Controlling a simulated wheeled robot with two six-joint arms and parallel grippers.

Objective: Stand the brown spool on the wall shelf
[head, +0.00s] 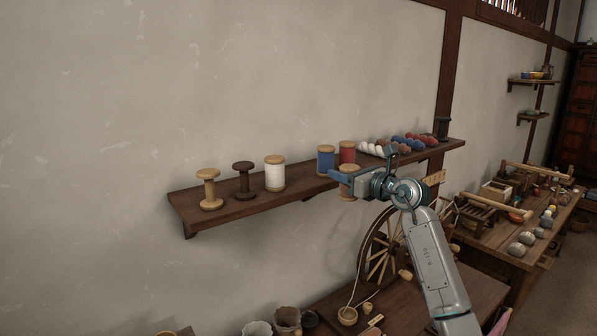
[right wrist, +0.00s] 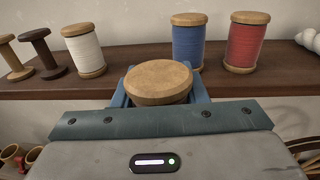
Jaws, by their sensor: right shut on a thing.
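The wall shelf (head: 300,181) is a long dark wooden board on the plaster wall in the head view. My right gripper (head: 344,178) is shut on a spool (head: 348,190) with a light wooden top and a brownish body. It holds the spool roughly upright at the shelf's front edge; the gripper hides part of it. In the right wrist view the round top of the held spool (right wrist: 158,80) shows between the blue fingers, in front of the shelf (right wrist: 135,56). My left gripper is not in view.
On the shelf stand a bare light spool (head: 208,189), a bare dark spool (head: 244,180), and white (head: 275,174), blue (head: 326,161) and red (head: 347,153) spools. Free room lies between white and blue. Yarn balls (head: 405,143) lie right; a spinning wheel (head: 380,255) stands below.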

